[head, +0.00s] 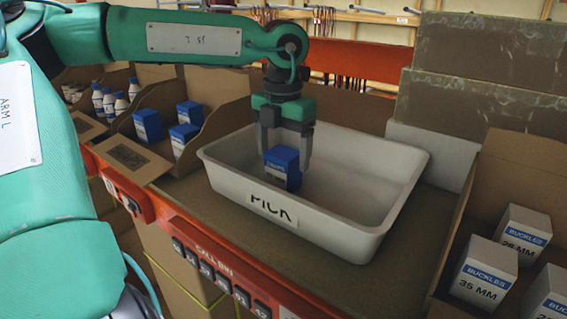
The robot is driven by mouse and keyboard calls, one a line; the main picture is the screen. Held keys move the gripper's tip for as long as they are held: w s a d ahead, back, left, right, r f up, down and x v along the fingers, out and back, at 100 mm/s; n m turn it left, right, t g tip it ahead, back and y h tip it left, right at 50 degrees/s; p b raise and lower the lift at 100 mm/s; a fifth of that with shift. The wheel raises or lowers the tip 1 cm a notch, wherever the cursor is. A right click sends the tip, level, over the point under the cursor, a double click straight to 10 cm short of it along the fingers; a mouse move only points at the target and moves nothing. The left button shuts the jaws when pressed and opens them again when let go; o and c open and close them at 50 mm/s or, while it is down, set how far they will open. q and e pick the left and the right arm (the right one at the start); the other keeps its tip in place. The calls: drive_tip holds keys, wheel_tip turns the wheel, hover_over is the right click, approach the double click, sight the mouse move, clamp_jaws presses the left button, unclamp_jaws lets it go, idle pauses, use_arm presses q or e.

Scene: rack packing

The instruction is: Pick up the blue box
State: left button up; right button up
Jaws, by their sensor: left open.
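A blue box (282,167) with a white lower part is at the white tray labelled PICK (345,240), upright in its left half. My left gripper (287,150) points down over the tray with its jaws open, one finger on each side of the box. I cannot tell whether the fingers touch the box or whether the box rests on the tray floor. Other blue and white boxes (148,126) stand in an open cardboard carton on the left. My right gripper is not in view.
Small blue and white bottles (108,104) stand in a carton at the far left. White BUCKLES boxes (484,272) stand in a carton (500,180) at the right. The tray's right half is empty. An orange rail (225,268) runs along the shelf's front edge.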

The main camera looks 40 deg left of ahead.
use_arm(q)
drive_tip(key=shift+w+f+p, duration=0.15)
drive_tip(key=shift+f+p, duration=0.4)
drive_tip(key=shift+f, duration=1.05)
drive_tip(key=c, duration=1.1)
drive_tip(key=shift+r, duration=0.15)
drive_tip(key=shift+c, duration=0.2)
